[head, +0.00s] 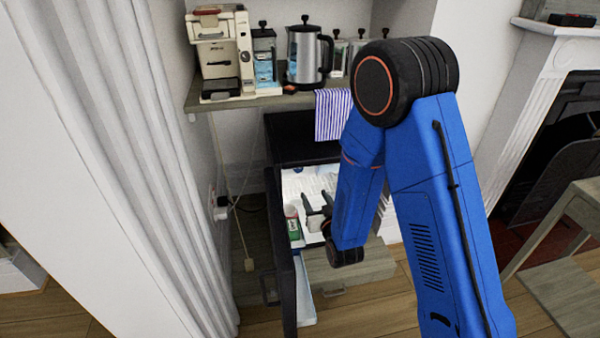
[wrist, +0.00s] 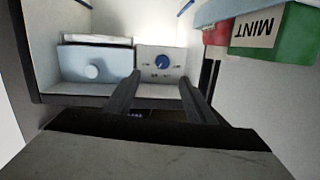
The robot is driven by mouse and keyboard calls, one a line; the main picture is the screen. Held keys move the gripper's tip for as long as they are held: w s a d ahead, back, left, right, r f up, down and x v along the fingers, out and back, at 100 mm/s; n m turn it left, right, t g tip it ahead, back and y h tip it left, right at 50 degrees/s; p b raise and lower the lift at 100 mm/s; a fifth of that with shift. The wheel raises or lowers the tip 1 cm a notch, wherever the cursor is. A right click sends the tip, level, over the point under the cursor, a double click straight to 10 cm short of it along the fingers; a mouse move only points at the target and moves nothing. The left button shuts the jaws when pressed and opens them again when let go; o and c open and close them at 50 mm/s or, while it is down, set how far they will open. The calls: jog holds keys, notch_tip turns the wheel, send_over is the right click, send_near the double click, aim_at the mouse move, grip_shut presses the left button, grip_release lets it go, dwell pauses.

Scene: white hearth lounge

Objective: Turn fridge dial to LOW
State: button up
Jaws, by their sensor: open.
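The fridge dial (wrist: 163,62) is a round blue knob on a small white panel inside the fridge. Faint marks surround it, too small to read, and I cannot tell its setting. My gripper (wrist: 160,78) is open and empty, its two dark fingers pointing toward the panel. The dial appears between and just beyond the fingertips, with no clear contact. In the head view the dark fridge (head: 287,128) stands open under the counter, showing a lit white interior. My gripper (head: 317,214) is at its opening; the dial is not discernible there.
A pale box with a round knob (wrist: 92,72) sits left of the dial panel. A green carton marked MINT (wrist: 290,38) is close on the right, upside down in the wrist view. The open fridge door (head: 284,270) stands left of my arm. A striped towel (head: 332,113) hangs above.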

aim_at(300, 171)
jog(key=shift+t, duration=0.7)
jog(key=x, duration=0.5)
jog(key=a+x, duration=0.1)
jog(key=x, duration=1)
jog(key=shift+w+a+f, duration=0.15)
jog(key=shift+a+f, duration=0.15)
jog(key=shift+f, duration=0.05)
jog(key=shift+c, duration=0.3)
jog(key=c, duration=1)
